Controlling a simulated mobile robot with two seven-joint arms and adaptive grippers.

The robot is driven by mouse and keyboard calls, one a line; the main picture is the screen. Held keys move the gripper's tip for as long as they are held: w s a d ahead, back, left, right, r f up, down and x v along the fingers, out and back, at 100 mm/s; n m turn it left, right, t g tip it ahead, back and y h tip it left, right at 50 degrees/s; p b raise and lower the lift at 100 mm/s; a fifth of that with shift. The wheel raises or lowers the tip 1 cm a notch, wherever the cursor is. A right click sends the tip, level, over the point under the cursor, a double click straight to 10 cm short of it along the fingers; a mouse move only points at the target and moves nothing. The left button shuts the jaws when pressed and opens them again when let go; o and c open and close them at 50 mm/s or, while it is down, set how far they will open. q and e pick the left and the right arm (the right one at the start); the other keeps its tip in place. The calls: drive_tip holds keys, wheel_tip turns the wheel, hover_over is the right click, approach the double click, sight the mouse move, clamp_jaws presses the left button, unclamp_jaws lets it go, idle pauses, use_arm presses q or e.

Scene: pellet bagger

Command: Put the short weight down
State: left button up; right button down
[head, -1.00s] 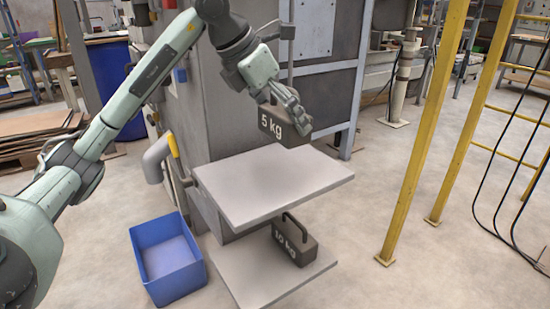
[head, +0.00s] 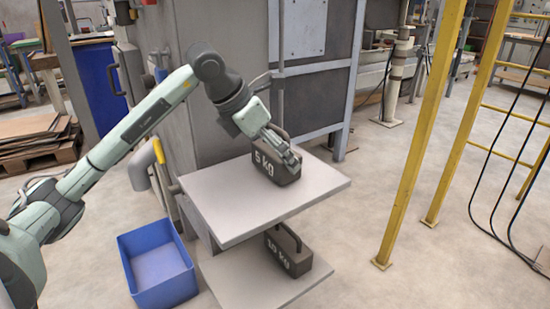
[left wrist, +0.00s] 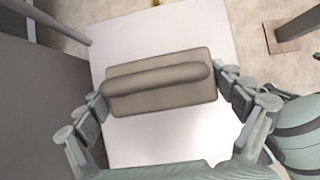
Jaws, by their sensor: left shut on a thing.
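The dark 5 kg weight (head: 275,167) is a block with a bar handle, upright at the upper shelf (head: 225,205). Its underside looks on or very close to the shelf top; I cannot tell for sure if it touches. My left gripper (head: 284,150) comes from above and is shut on this weight. In the left wrist view, the gripper's fingers lie at the two ends of the weight (left wrist: 165,103) and its handle, with the pale shelf (left wrist: 155,140) beneath. A 10 kg weight (head: 290,258) stands on the lower shelf (head: 245,285). My right gripper is not in view.
A blue bin (head: 157,265) stands on the floor left of the shelves. The grey machine body (head: 215,115) rises behind them, with a thin vertical post near the weight. Yellow posts (head: 410,165) stand to the right. The upper shelf's front and right parts are clear.

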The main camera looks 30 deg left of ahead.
use_arm(q)
drive_tip(key=shift+f, duration=0.35)
drive_tip(key=o, duration=1.4)
drive_tip(key=v, duration=1.2)
drive_tip(key=shift+s+f, duration=0.1)
